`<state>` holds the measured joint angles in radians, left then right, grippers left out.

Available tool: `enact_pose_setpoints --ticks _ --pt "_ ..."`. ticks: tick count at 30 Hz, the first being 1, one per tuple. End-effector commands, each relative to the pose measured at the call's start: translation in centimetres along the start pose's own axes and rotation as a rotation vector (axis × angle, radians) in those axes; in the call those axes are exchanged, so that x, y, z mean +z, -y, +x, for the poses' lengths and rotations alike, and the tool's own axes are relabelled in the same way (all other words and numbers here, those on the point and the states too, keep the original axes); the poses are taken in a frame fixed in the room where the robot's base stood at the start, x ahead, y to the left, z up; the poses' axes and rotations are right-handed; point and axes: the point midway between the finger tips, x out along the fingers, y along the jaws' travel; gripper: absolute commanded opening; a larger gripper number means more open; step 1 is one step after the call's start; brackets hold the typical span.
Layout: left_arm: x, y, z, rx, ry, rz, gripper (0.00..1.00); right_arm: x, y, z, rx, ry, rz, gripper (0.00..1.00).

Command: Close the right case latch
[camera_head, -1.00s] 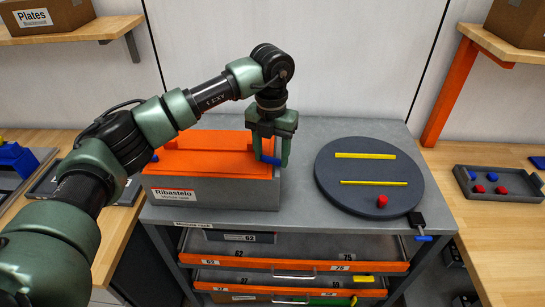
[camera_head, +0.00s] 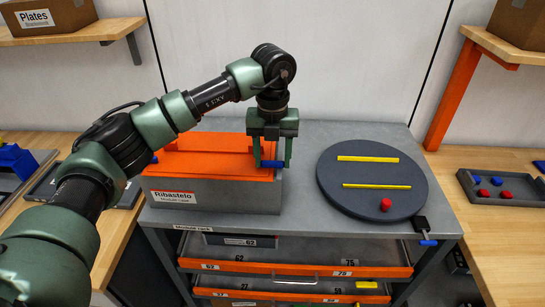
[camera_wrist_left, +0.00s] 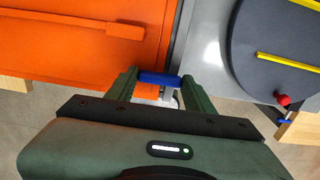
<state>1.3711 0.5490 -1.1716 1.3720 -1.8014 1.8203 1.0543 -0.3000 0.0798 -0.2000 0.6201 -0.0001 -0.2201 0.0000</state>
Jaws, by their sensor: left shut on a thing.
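The case (camera_head: 215,195) is a grey box with an orange lid (camera_head: 200,160) and a "Ribastelo" label, standing on the grey bench top. The right case latch (camera_head: 272,164) has a blue handle at the lid's right end. My left gripper (camera_head: 272,160) points down there, its two green fingers on either side of the handle. In the left wrist view the blue handle (camera_wrist_left: 160,79) spans the gap between the fingertips, beside the orange lid's edge. The gripper is shut on it. My right gripper is out of view.
A dark round disc (camera_head: 345,190) with two yellow bars and a red knob (camera_head: 386,204) lies to the right of the case. A black fitting with a blue handle (camera_head: 428,242) sits at the bench's right edge. Drawers (camera_head: 300,266) are below. Bare bench top separates case and disc.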

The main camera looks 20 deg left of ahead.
Motion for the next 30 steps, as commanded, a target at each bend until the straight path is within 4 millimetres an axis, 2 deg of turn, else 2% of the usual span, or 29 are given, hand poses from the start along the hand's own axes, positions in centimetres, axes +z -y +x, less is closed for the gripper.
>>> enact_pose_setpoints --ticks 4,5,6,7,15,19,30 --pt "0.2 0.0 -0.4 -0.004 0.008 -0.005 0.12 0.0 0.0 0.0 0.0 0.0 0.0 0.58" --pt "0.2 0.0 -0.4 -0.004 0.008 -0.005 0.58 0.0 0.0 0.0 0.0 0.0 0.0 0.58" --pt "0.2 0.0 -0.3 -0.004 0.008 -0.005 0.69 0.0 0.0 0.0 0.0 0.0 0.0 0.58" --pt "0.2 0.0 -0.3 -0.003 0.007 -0.005 0.75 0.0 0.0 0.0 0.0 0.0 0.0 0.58" --pt "0.1 0.0 -0.1 -0.001 0.003 -0.002 0.75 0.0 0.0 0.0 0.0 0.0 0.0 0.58" --pt "0.1 0.0 -0.8 -0.001 0.005 -0.002 0.75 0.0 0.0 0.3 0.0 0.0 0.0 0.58" --pt "0.2 0.0 -6.6 -0.003 0.007 -0.003 0.75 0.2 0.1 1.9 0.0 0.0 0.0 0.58"
